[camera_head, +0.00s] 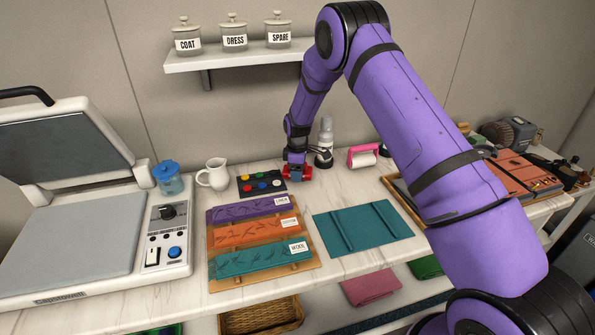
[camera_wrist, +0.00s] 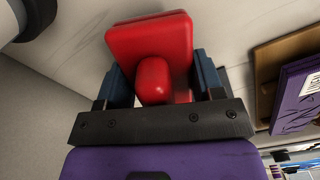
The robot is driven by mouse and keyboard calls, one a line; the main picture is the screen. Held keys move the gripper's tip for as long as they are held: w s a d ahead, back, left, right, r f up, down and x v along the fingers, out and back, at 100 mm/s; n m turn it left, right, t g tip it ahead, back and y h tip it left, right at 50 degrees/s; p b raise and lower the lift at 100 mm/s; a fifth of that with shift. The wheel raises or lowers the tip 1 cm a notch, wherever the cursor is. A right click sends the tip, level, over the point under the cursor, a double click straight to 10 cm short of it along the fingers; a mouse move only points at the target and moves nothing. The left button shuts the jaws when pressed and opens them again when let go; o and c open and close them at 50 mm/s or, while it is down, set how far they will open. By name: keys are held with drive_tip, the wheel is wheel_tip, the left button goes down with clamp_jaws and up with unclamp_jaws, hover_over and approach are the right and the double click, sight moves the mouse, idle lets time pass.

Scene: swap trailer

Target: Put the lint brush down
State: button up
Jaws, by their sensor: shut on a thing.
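My gripper (camera_head: 297,161) is shut on a red lint brush (camera_head: 298,173), at the back of the marble counter. The wrist view shows the brush as a red block (camera_wrist: 150,37) with a rounded red handle (camera_wrist: 153,82) between the two blue-grey fingers (camera_wrist: 162,84). In the head view the brush is low over the counter (camera_head: 335,190), just right of a black tray of coloured pieces (camera_head: 261,185). I cannot tell whether its underside touches the counter. Part of the brush is hidden by my gripper.
A white bottle (camera_head: 326,135) and a pink-framed roller (camera_head: 362,157) stand right of my gripper. In front lie a wooden board with purple, orange and teal strips (camera_head: 261,232) and a teal mat (camera_head: 362,229). A white jug (camera_head: 214,174) and a heat press (camera_head: 165,240) are left.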

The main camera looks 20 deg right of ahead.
drive_tip(key=shift+f, duration=0.35)
drive_tip(key=o, duration=1)
drive_tip(key=shift+c, duration=0.2)
wheel_tip(320, 180, up, 8)
drive_tip(key=shift+r, duration=0.15)
